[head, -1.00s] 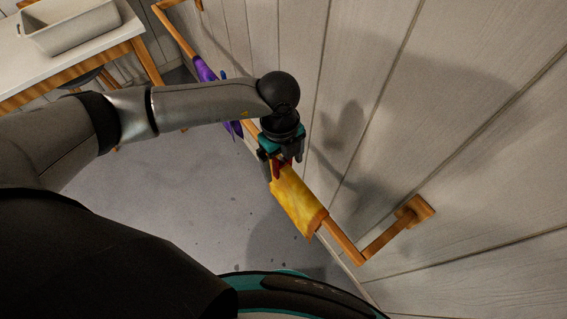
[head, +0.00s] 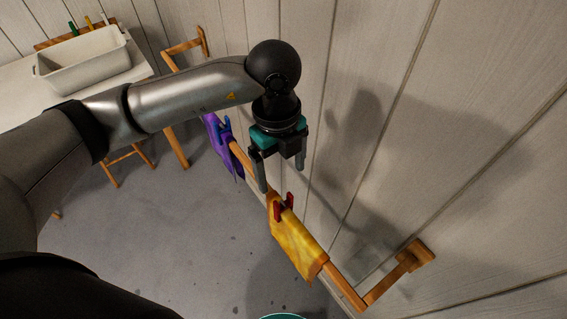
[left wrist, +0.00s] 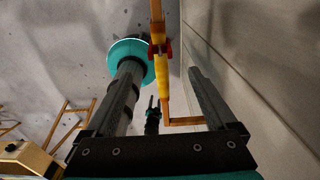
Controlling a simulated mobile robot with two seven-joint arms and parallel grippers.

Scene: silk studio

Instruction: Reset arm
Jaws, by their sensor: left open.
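My left gripper (head: 282,178) is open and empty in the head view, above the wooden rail (head: 340,283) along the wall. Below its fingers, a yellow cloth (head: 297,246) hangs over the rail with a red clip (head: 284,207) on it. The gripper is apart from both. In the left wrist view the yellow cloth (left wrist: 161,88) and the red clip (left wrist: 153,50) show between the open fingers. A purple cloth (head: 219,146) with a blue clip (head: 225,127) hangs farther along the rail. My right gripper is not clearly identifiable in either view.
A white table (head: 22,112) with a pale bin (head: 85,68) stands at the upper left, with a wooden stool (head: 125,160) by it. The plank wall (head: 460,130) is close on the right. The grey floor (head: 150,230) is clear.

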